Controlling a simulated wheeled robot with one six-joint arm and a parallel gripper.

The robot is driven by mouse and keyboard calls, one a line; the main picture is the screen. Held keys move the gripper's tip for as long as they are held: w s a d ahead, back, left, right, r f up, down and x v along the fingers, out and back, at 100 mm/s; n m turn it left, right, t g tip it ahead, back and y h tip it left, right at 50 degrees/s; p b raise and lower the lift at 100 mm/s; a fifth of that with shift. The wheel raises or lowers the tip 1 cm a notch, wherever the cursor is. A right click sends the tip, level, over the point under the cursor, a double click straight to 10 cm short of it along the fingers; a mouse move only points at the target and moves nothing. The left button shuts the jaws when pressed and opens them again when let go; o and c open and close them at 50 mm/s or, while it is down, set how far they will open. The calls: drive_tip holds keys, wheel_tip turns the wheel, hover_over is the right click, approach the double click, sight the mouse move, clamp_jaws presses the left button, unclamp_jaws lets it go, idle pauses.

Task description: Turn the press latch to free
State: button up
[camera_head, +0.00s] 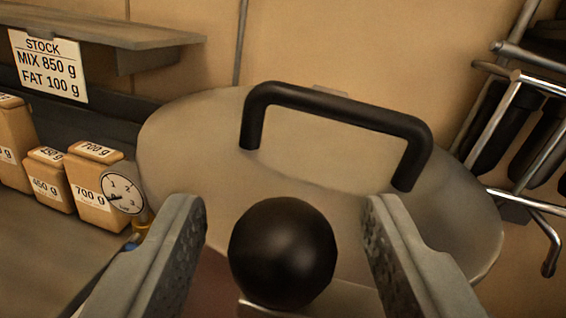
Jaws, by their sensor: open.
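A round black knob (282,252) stands at the lower middle of the head camera view, and it looks like the end of the press latch. My gripper (285,225) is open, with one grey finger to the left of the knob and one to the right. A gap shows on both sides of the knob at this angle. Behind it is a large round grey lid (190,140) with a black bar handle (340,105) across it. The latch's lower part is mostly hidden below the frame, and I cannot tell its turn position.
A pressure gauge (122,192) stands left of my left finger. Several labelled tan blocks (90,185) sit on the counter at left, under a shelf (100,30) with a stock sign (48,65). A metal rack (515,120) stands at right.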

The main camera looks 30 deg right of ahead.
drive_tip(key=shift+w+d, duration=0.2)
drive_tip(key=shift+w, duration=0.4)
clamp_jaws()
